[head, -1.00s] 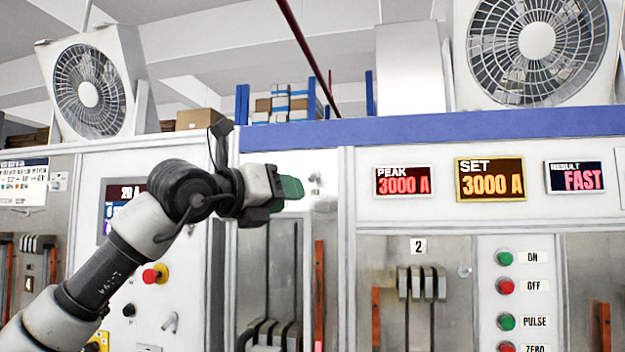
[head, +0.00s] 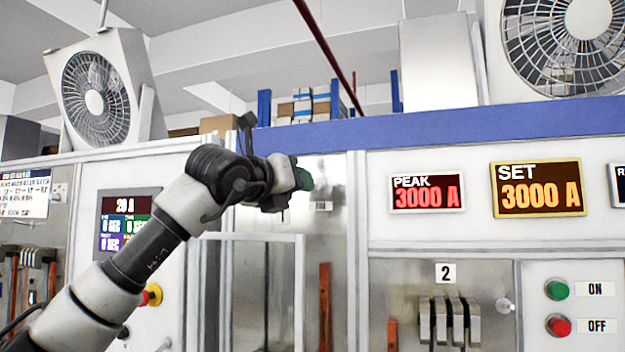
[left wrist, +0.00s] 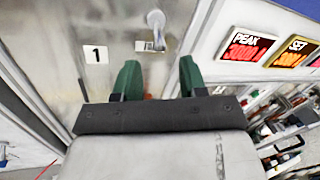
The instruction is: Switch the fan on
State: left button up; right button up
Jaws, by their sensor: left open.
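Two grey fans stand on top of the cabinets in the head view, one at the left (head: 95,97) and one at the upper right (head: 588,18). My left gripper (head: 305,180), with green fingers, is raised in front of the metal panel left of the PEAK display. In the left wrist view the open, empty gripper (left wrist: 159,80) faces that panel. A small grey lever or knob (left wrist: 156,20) with a small label under it sits on the panel, beyond the fingers and apart from them. I cannot read that label. My right gripper is out of view.
The PEAK display (head: 427,192) and SET display (head: 540,188) both read 3000 A. A green ON button (head: 557,290) and red OFF button (head: 559,326) sit at the right. A "1" plate (left wrist: 96,54) marks the panel. A framed edge (head: 355,250) stands right of the gripper.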

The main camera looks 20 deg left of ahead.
aim_at(317, 187)
pick_arm(q)
jog(key=p+x, duration=0.2)
jog(key=x, duration=0.4)
jog(key=shift+w+f+p, duration=0.1)
jog(key=shift+f+p, duration=0.05)
jog(key=shift+p, duration=0.2)
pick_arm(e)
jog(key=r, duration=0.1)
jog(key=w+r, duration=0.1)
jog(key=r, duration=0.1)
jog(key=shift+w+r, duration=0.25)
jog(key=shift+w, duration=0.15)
pick_arm(q)
jog(key=shift+c, duration=0.7)
grip_shut()
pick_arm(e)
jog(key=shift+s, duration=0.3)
